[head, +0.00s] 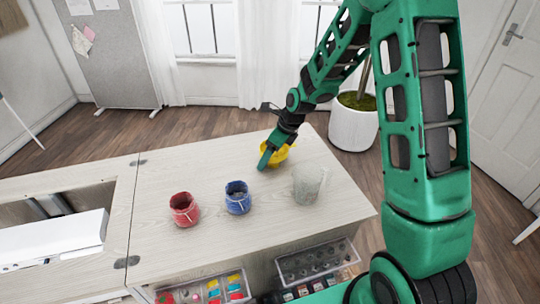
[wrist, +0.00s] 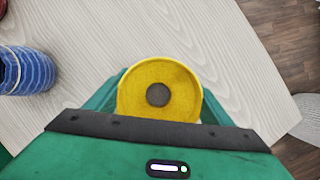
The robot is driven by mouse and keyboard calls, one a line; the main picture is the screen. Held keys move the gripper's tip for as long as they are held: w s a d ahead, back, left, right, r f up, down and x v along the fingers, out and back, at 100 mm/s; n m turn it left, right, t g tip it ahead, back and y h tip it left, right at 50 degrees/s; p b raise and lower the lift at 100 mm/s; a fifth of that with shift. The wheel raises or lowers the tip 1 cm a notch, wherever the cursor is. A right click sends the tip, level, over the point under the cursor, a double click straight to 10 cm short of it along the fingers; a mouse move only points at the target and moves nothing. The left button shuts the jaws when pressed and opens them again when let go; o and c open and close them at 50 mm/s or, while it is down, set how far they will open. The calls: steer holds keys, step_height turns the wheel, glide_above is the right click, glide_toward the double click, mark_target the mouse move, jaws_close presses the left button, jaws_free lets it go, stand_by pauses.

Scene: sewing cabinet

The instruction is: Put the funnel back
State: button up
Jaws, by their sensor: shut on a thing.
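The yellow funnel (head: 277,155) is near the back right of the cabinet top in the head view. My gripper (head: 267,160) is shut on it. In the wrist view the funnel (wrist: 179,80) shows as a round yellow rim with a dark round middle, just beyond the gripper body. The fingertips are mostly hidden there. I cannot tell whether the funnel touches the cabinet top (head: 220,255).
A red container (head: 184,209), a blue container (head: 238,198) and a clear jug (head: 308,183) stand in front of the gripper. Open drawers (head: 315,262) with small items stick out at the front. A potted plant (head: 352,125) stands behind the cabinet.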

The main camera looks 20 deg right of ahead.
steer(key=o, duration=1)
steer(key=v, duration=1.2)
steer(key=s+d+r+n+h, duration=0.2)
steer(key=s+d+r+n, duration=0.2)
steer(key=s+d+n, duration=0.4)
steer(key=s+d+n+g, duration=0.1)
steer(key=s+n, duration=0.3)
steer(key=s, duration=0.5)
steer(key=s+d+r+n+g, duration=0.1)
steer(key=s+d+n, duration=0.2)
steer(key=s, duration=0.6)
steer(key=s+d+r+n+g+h, duration=0.1)
steer(key=s+d+n, duration=0.2)
steer(key=s, duration=0.7)
steer(key=shift+d+r+n, duration=0.1)
steer(key=shift+r+n, duration=0.15)
steer(key=shift+n, duration=1.05)
